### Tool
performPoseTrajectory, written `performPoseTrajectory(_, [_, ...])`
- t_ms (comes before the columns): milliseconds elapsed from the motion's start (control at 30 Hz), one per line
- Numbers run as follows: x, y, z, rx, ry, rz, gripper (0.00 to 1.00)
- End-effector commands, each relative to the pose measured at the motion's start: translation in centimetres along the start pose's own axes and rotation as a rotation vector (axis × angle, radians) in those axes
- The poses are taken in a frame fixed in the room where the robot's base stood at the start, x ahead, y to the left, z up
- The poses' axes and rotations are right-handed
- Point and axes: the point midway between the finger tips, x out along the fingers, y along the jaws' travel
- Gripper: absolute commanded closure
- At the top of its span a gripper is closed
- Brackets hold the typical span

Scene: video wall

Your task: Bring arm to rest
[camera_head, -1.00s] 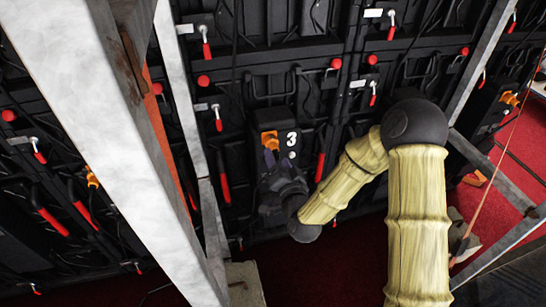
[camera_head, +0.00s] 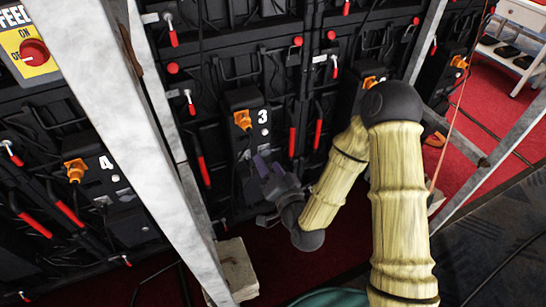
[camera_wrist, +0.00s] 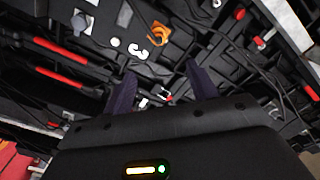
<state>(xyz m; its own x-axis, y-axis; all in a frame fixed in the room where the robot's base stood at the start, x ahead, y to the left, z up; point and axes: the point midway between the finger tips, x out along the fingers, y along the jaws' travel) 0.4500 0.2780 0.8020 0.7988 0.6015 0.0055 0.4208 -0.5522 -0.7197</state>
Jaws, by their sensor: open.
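My gripper (camera_head: 266,167) is at the end of my bent arm in the head view, in front of the lower part of the black panel marked 3 (camera_head: 258,128). In the wrist view its two dark purple fingers (camera_wrist: 158,92) stand apart with nothing between them. Panel 3 shows behind and above them there, with its orange plug (camera_wrist: 160,35). The gripper looks clear of the plug; I cannot tell the exact gap to the panel.
A grey metal post (camera_head: 112,110) runs down left of my arm. Panel 4 (camera_head: 112,175) and a red rotary switch on a yellow plate (camera_head: 32,52) are beyond it. Red-handled levers (camera_head: 200,160) stick out of the wall. A pale block (camera_head: 238,270) sits on the red floor.

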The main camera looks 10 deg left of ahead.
Motion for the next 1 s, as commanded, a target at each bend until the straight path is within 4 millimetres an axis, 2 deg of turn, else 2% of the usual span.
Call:
performPoseTrajectory(733, [-0.1, 0.1, 0.1, -0.021, -0.022, 0.006, 0.42])
performPoseTrajectory(867, [0.1, 1.0, -0.2, -0.090, -0.087, 0.049, 0.42])
performPoseTrajectory(1000, [-0.2, 2.8, -1.0, -0.199, -0.198, 0.134, 0.42])
